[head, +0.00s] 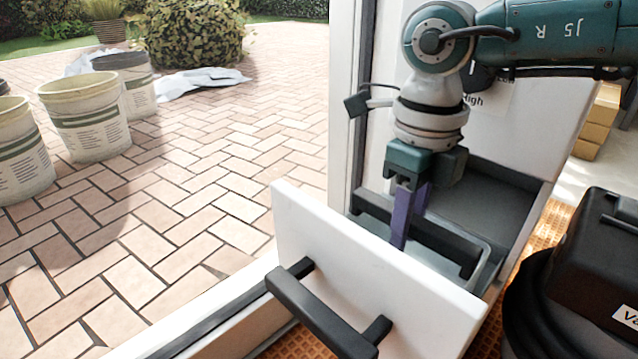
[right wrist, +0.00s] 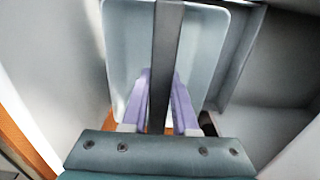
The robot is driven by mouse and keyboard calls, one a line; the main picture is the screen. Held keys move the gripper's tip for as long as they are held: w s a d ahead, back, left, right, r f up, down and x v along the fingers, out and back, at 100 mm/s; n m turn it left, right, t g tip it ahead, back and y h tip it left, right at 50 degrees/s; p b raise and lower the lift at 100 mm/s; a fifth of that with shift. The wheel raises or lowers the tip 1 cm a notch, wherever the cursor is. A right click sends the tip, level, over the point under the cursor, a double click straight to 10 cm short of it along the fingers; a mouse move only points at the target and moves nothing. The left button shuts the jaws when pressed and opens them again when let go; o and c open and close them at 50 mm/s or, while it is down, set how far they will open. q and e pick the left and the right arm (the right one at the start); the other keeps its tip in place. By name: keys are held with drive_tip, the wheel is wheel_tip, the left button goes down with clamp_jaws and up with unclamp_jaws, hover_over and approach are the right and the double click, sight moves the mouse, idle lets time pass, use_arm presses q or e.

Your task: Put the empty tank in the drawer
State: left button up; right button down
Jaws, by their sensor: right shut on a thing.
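My right gripper (head: 402,238) points down with its purple fingers shut on the dark bar handle of the tank. The tank (head: 487,276) is a pale grey, open-topped container; its lower part is hidden behind the drawer front. The right wrist view shows the tank (right wrist: 125,60) from above, looking empty, with the handle (right wrist: 166,50) running between the fingers. The drawer (head: 370,262) is pulled open, with a white front and a black pull handle (head: 320,312). The tank is behind this front, within the drawer's outline; whether it rests on the bottom cannot be told. My left gripper is not in view.
A white cabinet wall (head: 545,130) with a dark recess (head: 490,205) stands behind the drawer. A black case (head: 590,255) is close on the right. Several buckets (head: 85,115) stand on brick paving at the left. The paving in the middle is clear.

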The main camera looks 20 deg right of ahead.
drive_tip(key=shift+r, duration=0.1)
drive_tip(key=shift+f, duration=0.25)
drive_tip(key=c, duration=0.7)
unclamp_jaws()
drive_tip(key=shift+r, duration=0.1)
wheel_tip(320, 180, up, 12)
drive_tip(key=p, duration=0.7)
drive_tip(key=shift+r, duration=0.15)
